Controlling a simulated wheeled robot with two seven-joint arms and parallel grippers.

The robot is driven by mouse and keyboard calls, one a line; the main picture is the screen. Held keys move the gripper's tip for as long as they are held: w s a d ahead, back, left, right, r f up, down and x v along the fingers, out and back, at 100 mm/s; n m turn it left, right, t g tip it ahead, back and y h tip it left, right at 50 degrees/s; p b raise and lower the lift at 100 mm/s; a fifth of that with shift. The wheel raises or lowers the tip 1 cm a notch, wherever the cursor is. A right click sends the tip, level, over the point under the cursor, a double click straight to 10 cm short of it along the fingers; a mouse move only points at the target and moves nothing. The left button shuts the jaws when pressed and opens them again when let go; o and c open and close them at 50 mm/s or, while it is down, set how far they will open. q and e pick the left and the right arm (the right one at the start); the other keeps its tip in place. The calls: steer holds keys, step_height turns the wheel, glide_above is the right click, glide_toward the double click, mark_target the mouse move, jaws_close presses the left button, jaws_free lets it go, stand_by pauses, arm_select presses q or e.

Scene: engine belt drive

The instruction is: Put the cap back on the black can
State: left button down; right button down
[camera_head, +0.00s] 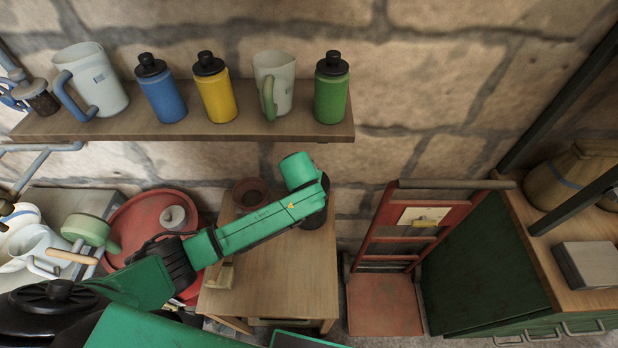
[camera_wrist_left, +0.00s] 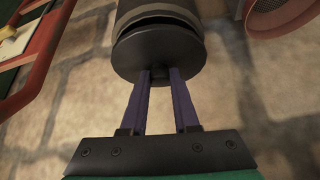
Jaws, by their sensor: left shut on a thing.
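In the left wrist view the black can (camera_wrist_left: 157,10) shows as a dark grey cylinder at the top. Its round black cap (camera_wrist_left: 158,48) is right at the can's end, with a dark crescent gap between them. The cap looks slightly tilted; I cannot tell whether it touches the rim. My left gripper (camera_wrist_left: 161,74) is shut on the small knob of the cap. My right gripper is not in view.
A reddish pot (camera_head: 250,193) stands at the back of the table; its rim shows in the wrist view (camera_wrist_left: 283,14). The shelf (camera_head: 200,124) above holds blue, yellow and green capped bottles and mugs. A red hand truck (camera_head: 385,298) stands right of the table.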

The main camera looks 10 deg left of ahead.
arm_select(q)
steer(key=shift+p, duration=0.35)
stand_by(0.3)
steer(key=shift+f+b, duration=0.4)
steer(key=shift+f, duration=0.25)
stand_by(0.5)
steer(key=c, duration=0.6)
jaws_free()
steer(key=b+v, duration=0.1)
steer(key=v, duration=1.3)
steer(key=shift+s+r+b, duration=0.2)
steer(key=shift+r+b, duration=0.05)
steer(key=shift+b, duration=0.05)
